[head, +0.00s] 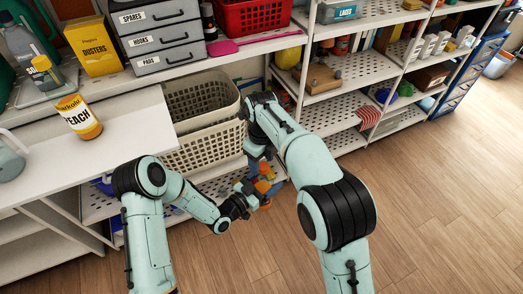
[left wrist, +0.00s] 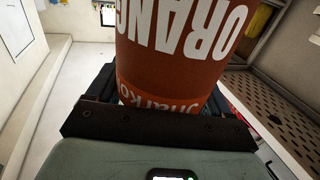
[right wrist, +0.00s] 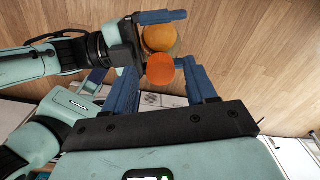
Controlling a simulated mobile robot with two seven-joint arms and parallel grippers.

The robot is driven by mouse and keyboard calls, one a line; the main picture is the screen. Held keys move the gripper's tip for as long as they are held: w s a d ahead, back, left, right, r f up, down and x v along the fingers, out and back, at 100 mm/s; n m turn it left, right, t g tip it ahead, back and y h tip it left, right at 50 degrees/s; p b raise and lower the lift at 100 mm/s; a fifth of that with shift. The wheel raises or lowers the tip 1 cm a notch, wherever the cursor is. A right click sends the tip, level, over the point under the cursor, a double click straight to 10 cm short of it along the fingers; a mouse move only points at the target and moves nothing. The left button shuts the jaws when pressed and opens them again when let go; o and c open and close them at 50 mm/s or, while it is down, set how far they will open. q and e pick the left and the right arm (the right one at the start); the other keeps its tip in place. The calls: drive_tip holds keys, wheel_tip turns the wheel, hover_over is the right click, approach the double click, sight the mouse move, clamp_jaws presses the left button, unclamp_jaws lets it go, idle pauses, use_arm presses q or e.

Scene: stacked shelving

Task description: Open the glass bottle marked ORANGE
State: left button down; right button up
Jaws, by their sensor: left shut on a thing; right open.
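The ORANGE bottle (left wrist: 175,55) fills the top of the left wrist view, its label upside down in the picture. In the head view the bottle (head: 262,188) is small and partly hidden by my grippers. My left gripper (head: 246,196) is shut around it. In the right wrist view an orange, cap-like disc (right wrist: 160,68) lies between the fingers of my open right gripper (right wrist: 165,85). A rounder, yellow-orange part (right wrist: 160,38) shows just beyond it, beside a left finger. I cannot tell whether the disc is attached to the bottle.
A PEACH bottle (head: 78,116) stands on the white counter (head: 130,125) at left. Beige baskets (head: 205,145) sit behind my grippers. Perforated shelves (head: 345,110) stand at the back right. The wooden floor (head: 430,200) is clear at right.

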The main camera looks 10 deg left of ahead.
drive_tip(key=shift+f, duration=0.65)
